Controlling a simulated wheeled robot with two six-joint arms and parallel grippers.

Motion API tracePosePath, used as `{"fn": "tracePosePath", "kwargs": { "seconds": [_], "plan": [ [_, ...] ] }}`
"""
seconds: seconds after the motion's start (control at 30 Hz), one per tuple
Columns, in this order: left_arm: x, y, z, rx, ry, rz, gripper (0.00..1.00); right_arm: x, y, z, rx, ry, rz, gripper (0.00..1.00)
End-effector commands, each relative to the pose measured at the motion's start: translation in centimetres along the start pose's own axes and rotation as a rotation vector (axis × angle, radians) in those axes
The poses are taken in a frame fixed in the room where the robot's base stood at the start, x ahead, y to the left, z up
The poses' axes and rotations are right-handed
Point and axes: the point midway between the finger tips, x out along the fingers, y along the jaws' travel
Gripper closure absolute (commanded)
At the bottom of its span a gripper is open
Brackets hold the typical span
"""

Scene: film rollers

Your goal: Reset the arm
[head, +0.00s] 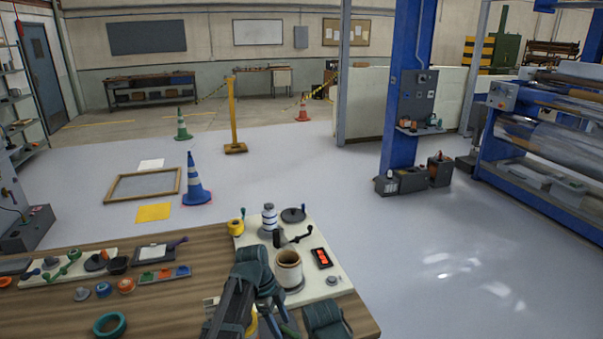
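Dark teal-grey parts of my arms show at the bottom centre of the head view, over the front of the wooden table (200,262). The larger, jointed part (250,275) stands just left of a cream cup with a brown rim (289,275). A second, smaller dark part (325,320) is to its right, near the table's front right corner. I cannot make out clear fingertips on either part, nor tell whether a gripper is open or shut. I see nothing clearly held. The cup hides nothing of the larger part; whether they touch cannot be told.
A cream board (328,285) on the table carries a striped bottle (269,217), a black crank (295,238), a yellow roll (236,228) and a red-lit display (321,257). Small parts lie at left, with a teal ring (110,324). Beyond are a blue cone (195,185) and open floor.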

Motion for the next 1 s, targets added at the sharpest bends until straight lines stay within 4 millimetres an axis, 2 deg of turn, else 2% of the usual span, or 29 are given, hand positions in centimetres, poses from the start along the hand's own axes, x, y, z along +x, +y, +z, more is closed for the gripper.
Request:
{"fn": "tracePosePath", "kwargs": {
  "seconds": [0.03, 0.1, 0.5, 0.7, 1.0],
  "plan": [
    [0.5, 1.9, -0.8, -0.104, -0.031, 0.006, 0.34, 0.0, 0.0, 0.0, 0.0, 0.0, 0.0, 0.39],
    [1.0, 3.5, -1.3, -0.265, -0.076, 0.006, 0.34, 0.0, 0.0, 0.0, 0.0, 0.0, 0.0, 0.39],
    [2.6, 11.9, -3.0, -1.127, -0.294, -0.159, 0.34, 0.0, 0.0, 0.0, 0.0, 0.0, 0.0, 0.39],
    [2.6, 14.1, -3.2, -1.382, -0.328, -0.26, 0.34, 0.0, 0.0, 0.0, 0.0, 0.0, 0.0, 0.39],
    [2.6, 14.5, -3.1, -1.471, -0.334, -0.299, 0.34, 0.0, 0.0, 0.0, 0.0, 0.0, 0.0, 0.39]
  ]
}}
